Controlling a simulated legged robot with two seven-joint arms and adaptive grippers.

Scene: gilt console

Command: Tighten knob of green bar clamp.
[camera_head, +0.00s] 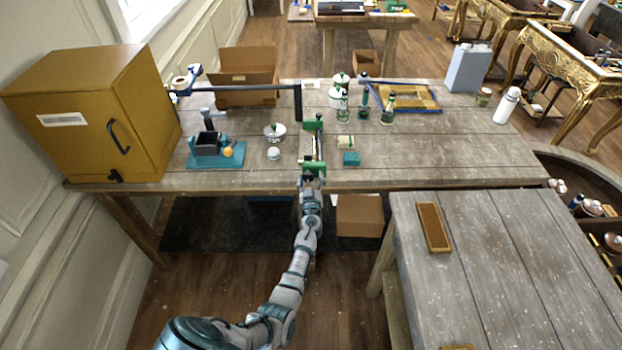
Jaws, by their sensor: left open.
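The green bar clamp (314,148) lies on the wooden workbench (440,160), its bar pointing from the far side toward the bench's front edge. It has green parts at its far and near ends. My left gripper (312,182) is at the bench's front edge, at the near end of the clamp. It is open. The knob is too small and too covered by the gripper to make out, and I cannot tell whether the fingers touch it. My right gripper is out of view.
A teal-based fixture (205,160) and a lidded white pot (275,132) stand left of the clamp. A teal block (351,158) and glass bottles (388,108) are to the right. A yellow cabinet (85,120) fills the bench's left end. A second table (500,260) stands front right.

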